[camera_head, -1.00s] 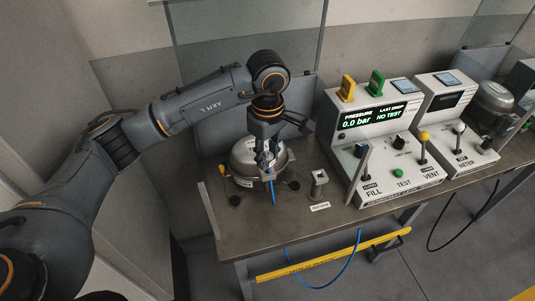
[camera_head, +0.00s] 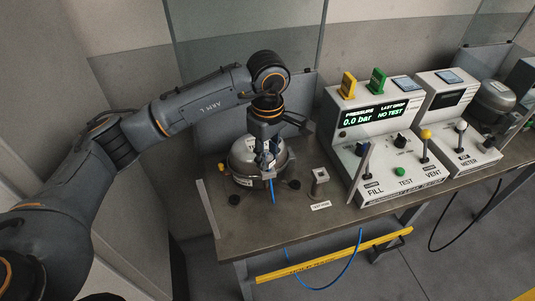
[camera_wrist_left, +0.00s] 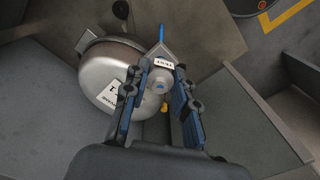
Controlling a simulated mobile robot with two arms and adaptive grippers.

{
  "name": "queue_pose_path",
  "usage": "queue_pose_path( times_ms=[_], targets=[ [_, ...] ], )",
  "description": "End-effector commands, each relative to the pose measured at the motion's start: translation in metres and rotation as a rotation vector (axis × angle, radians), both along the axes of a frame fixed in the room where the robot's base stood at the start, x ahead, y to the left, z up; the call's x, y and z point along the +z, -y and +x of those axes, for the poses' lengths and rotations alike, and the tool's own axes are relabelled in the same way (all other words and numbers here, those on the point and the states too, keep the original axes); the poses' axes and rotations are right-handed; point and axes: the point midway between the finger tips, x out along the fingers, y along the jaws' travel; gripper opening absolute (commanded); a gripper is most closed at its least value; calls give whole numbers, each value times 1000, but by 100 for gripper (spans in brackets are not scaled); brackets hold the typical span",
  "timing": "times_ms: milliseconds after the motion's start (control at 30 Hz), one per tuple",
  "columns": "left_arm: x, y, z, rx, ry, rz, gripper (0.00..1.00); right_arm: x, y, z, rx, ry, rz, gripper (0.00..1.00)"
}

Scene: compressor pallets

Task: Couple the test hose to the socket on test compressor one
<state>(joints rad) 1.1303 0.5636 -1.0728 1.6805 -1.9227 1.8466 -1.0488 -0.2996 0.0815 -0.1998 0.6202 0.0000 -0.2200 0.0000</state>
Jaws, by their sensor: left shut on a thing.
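Test compressor one (camera_head: 243,166) is a silver dome on the left of the bench; it also shows in the wrist view (camera_wrist_left: 104,78). My left gripper (camera_head: 268,166) points down at the dome's right front side. Its fingers (camera_wrist_left: 157,90) are shut on the grey coupling of the test hose (camera_wrist_left: 162,62), which bears a small white label. The blue hose (camera_head: 273,190) hangs from the coupling. The socket is hidden behind the coupling and fingers, so I cannot tell whether the coupling is seated on it. My right gripper is out of view.
An empty grey holder (camera_head: 319,184) stands right of the compressor, with a label in front. The test panel (camera_head: 385,150) with levers and a 0.0 bar display is farther right, beside a meter unit (camera_head: 455,130). A yellow rail (camera_head: 330,255) runs below the bench's front edge.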

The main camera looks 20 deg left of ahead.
Motion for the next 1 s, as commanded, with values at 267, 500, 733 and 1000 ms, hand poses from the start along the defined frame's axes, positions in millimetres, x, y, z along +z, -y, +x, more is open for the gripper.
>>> queue_pose_path(
  times_ms=[267,500,733,1000],
  targets=[
    [-8,0,0,0,0,0,0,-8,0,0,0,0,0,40],
    [-14,0,0,0,0,0,0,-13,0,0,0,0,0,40],
    [-15,0,0,0,1,0,54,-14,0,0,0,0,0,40],
    [-15,0,0,0,0,0,54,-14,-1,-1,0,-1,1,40]
  ],
)
